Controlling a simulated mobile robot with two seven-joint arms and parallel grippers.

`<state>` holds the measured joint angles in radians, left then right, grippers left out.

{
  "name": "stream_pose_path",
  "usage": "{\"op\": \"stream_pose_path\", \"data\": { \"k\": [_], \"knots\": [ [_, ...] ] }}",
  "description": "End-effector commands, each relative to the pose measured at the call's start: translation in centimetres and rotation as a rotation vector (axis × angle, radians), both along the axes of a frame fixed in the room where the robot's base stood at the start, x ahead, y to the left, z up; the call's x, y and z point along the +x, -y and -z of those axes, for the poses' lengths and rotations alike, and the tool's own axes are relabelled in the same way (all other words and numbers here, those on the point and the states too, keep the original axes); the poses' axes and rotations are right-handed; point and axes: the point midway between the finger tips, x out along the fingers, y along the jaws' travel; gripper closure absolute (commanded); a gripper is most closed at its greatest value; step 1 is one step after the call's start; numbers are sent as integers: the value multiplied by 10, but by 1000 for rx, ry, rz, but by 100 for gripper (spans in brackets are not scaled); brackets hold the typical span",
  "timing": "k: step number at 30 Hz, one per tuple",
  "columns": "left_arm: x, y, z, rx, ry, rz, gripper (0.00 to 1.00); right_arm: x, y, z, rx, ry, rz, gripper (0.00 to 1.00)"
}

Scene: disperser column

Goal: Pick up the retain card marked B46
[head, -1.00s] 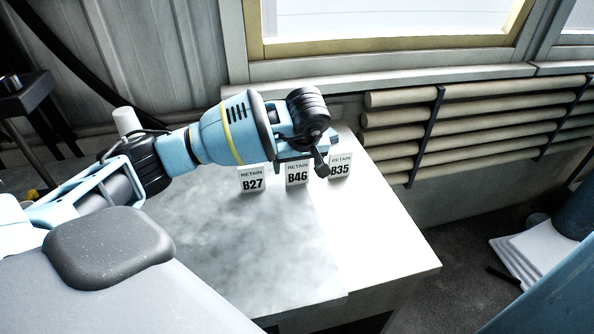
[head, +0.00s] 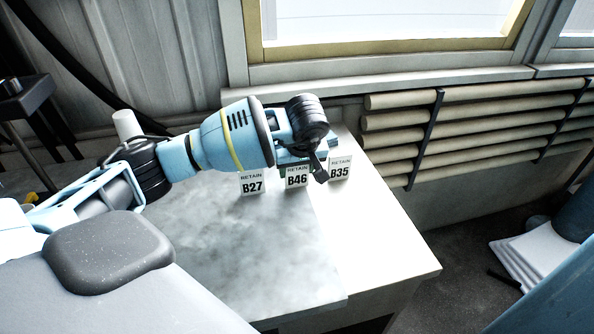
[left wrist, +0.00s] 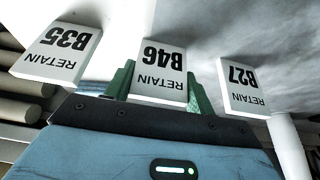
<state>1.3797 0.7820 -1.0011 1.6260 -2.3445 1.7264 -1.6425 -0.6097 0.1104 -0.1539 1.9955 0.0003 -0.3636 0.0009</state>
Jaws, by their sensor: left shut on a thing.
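The retain card marked B46 (head: 297,181) stands between two similar white cards on the pale table. In the left wrist view this card (left wrist: 160,70) appears upside down, between the green fingers of my left gripper (left wrist: 160,84). The fingers are shut on its two side edges. I cannot tell whether the card's base still touches the table. My right gripper is not in view.
Card B27 (head: 252,183) stands close on the left and card B35 (head: 340,168) close on the right. A white cylinder (head: 126,124) is at the back left. The table (head: 385,245) is clear in front. Pipes (head: 470,118) line the wall behind.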

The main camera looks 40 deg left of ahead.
Motion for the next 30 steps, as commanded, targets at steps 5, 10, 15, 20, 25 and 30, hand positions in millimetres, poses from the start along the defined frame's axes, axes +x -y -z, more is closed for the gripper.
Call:
{"op": "stream_pose_path", "data": {
  "k": [5,10,15,20,25,30],
  "knots": [
    [0,0,-8,0,2,-1,68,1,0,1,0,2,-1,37],
    [1,0,-31,0,3,-1,68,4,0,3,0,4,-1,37],
    [-26,5,-37,2,-1,4,68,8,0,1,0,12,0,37],
    [-58,12,-40,2,0,3,68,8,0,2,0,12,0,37],
    [-94,20,-42,2,-2,3,68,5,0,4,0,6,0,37],
    [-124,27,-45,1,-1,3,68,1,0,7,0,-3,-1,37]
  ]
}}
